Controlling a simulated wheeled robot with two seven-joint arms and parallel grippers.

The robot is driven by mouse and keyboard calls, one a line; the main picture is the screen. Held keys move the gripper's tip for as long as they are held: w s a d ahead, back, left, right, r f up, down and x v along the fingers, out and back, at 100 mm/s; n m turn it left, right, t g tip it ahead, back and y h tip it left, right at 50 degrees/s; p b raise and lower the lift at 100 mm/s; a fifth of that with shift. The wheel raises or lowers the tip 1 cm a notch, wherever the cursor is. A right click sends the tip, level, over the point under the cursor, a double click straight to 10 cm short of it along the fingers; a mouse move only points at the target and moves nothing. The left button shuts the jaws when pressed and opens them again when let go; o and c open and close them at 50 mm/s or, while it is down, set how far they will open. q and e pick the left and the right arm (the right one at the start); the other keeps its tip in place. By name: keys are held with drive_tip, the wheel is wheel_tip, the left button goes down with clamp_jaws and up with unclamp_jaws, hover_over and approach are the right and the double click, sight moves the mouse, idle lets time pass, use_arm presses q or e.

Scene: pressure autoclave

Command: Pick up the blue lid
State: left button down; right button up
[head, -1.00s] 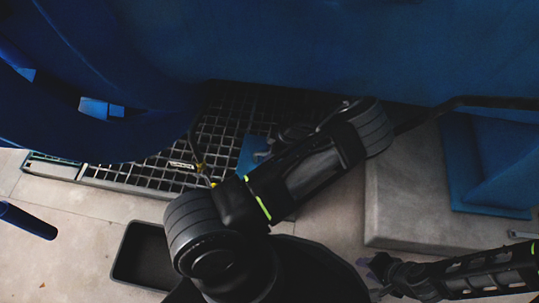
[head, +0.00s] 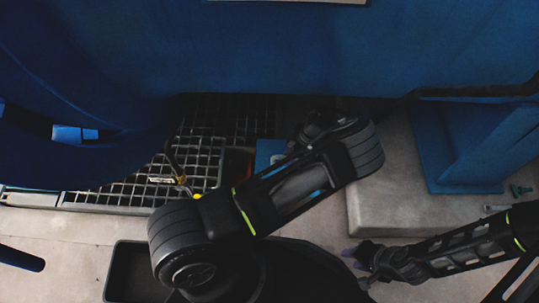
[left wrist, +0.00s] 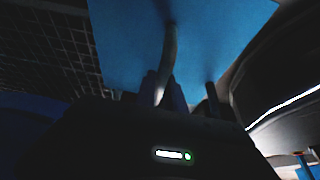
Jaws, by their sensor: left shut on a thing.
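The blue lid (left wrist: 215,35) is a flat blue plate with a grey curved handle (left wrist: 169,50), filling the top middle of the left wrist view. In the head view only a small blue part of it (head: 267,152) shows beside my left arm, at the floor grating. My left gripper (left wrist: 182,92) is shut on the lid's handle, with the plate beyond its fingers. In the head view my left forearm and wrist hide this gripper and most of the lid. My right gripper (head: 360,266) is at the lower right, empty and apart from the lid, its fingers spread.
Metal floor grating (head: 145,188) lies left of the lid, with a dark gap and something red (head: 237,165) beside it. A large blue wall (head: 300,55) stands behind. A concrete block (head: 390,190) with a blue bracket (head: 455,150) is at right. A dark tray (head: 125,270) is lower left.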

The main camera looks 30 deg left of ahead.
use_arm(q)
drive_tip(key=shift+w+d+r, duration=0.1)
drive_tip(key=shift+w+d, duration=0.45)
drive_tip(key=shift+d, duration=0.35)
drive_tip(key=shift+w+d, duration=0.5)
drive_tip(key=shift+d, duration=0.35)
